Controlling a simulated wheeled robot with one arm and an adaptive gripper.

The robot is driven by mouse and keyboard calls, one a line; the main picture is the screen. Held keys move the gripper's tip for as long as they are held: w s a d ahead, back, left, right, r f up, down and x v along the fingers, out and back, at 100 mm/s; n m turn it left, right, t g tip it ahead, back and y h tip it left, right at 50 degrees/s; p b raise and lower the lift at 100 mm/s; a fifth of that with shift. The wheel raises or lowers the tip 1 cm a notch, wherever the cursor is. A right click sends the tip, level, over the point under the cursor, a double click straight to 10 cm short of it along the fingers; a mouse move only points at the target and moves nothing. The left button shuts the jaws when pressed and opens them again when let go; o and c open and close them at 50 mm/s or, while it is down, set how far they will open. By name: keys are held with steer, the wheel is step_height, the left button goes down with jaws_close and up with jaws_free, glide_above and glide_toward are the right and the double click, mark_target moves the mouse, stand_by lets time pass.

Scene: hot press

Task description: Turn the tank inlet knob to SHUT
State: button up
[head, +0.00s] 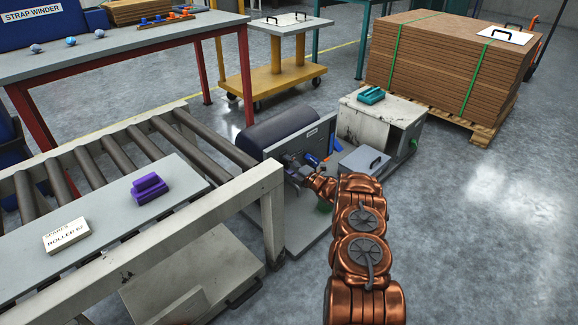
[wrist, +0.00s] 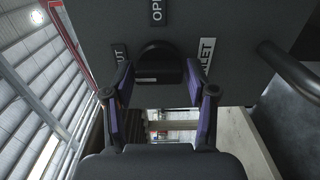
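The tank inlet knob (wrist: 160,65) is a dark, rounded knob on a dark panel in the wrist view. An "OPEN" label (wrist: 157,10) is above it, cut by the frame edge. A label ending in "UT" (wrist: 119,54) is at its left, partly hidden by a finger. An "INLET" label (wrist: 206,57) is at its right. My gripper (wrist: 160,72) is open, one finger on each side of the knob; I cannot tell if they touch it. In the head view my gripper (head: 298,168) is at the panel of the dark tank (head: 280,130); the knob is hidden there.
A roller conveyor (head: 225,215) stands left of the tank. A pale cabinet (head: 355,122) with a teal object is behind, right of the tank. A grey box (head: 362,161) with a handle is beside my arm. A dark bar (wrist: 290,68) juts near the right finger. Open floor lies right.

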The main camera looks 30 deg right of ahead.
steer(key=shift+o, duration=1)
steer(key=shift+d, duration=0.1)
steer(key=shift+s+d, duration=0.2)
steer(key=shift+s, duration=0.3)
steer(key=v, duration=1.1)
